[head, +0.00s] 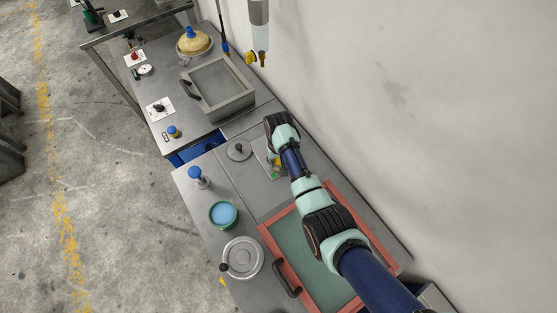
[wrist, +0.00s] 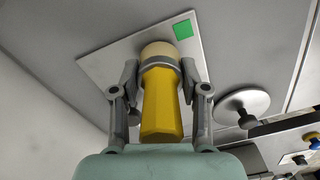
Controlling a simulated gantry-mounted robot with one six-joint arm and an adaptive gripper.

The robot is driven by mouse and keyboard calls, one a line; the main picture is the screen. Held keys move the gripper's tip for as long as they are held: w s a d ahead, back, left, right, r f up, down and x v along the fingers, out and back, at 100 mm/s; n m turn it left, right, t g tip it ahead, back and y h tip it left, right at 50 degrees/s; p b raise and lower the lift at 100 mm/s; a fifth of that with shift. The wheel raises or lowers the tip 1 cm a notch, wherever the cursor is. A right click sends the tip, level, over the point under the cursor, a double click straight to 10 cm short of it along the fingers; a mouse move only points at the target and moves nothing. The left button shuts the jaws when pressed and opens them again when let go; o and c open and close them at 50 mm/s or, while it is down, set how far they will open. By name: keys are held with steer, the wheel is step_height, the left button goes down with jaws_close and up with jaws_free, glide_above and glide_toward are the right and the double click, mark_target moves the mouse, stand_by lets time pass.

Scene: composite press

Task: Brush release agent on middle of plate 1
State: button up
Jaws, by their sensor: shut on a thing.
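My gripper (wrist: 160,80) is shut on a brush (wrist: 160,105) with a yellow handle, a metal band and a cream bristle end. The bristle end is over a flat pale metal plate (wrist: 105,70) with a green square (wrist: 183,30) at one corner; I cannot tell whether it touches. In the head view, the plate (head: 261,154) lies on the steel bench, partly hidden by my gripper (head: 277,160). No number shows on the plate. A green-rimmed pot (head: 223,214) of light blue content stands open on the bench.
A grey round lid with a knob (head: 239,150) lies beside the plate. A larger round lid (head: 243,258) is near the pot. A red-framed tray (head: 276,249) with a dark handle lies under my arm. A blue-topped tool (head: 198,177) stands at the bench's left edge.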

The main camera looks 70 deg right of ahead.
steer(key=shift+f, duration=0.2)
